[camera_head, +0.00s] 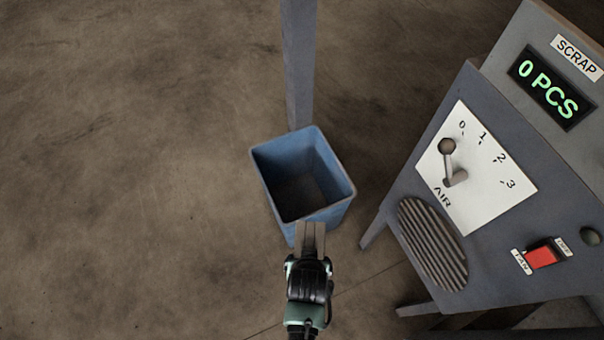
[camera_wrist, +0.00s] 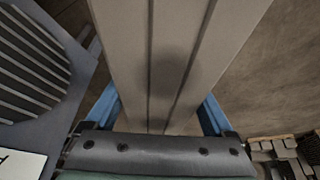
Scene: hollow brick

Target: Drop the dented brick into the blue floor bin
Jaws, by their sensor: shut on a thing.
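My gripper (camera_head: 309,262) is shut on a grey-brown grooved brick (camera_head: 311,238), which it holds at the near rim of the blue bin in the head view. The brick also fills the middle of the wrist view (camera_wrist: 165,65), with a dark, smudge-like patch on its face that may be the dent. The blue floor bin (camera_head: 328,213) stands open on the floor, and its inside looks dark and empty. Blue parts of the bin (camera_wrist: 211,115) show on both sides of the brick in the wrist view. The gripper hides part of the bin's near side.
A grey machine stand (camera_head: 420,170) is right of the bin, with an AIR lever (camera_head: 447,146) near 0, a red fan switch (camera_head: 542,256) and a SCRAP display (camera_head: 552,88) reading 0 PCS. A grey post (camera_head: 298,60) rises behind the bin. Stacked bricks (camera_wrist: 285,153) show lower right in the wrist view.

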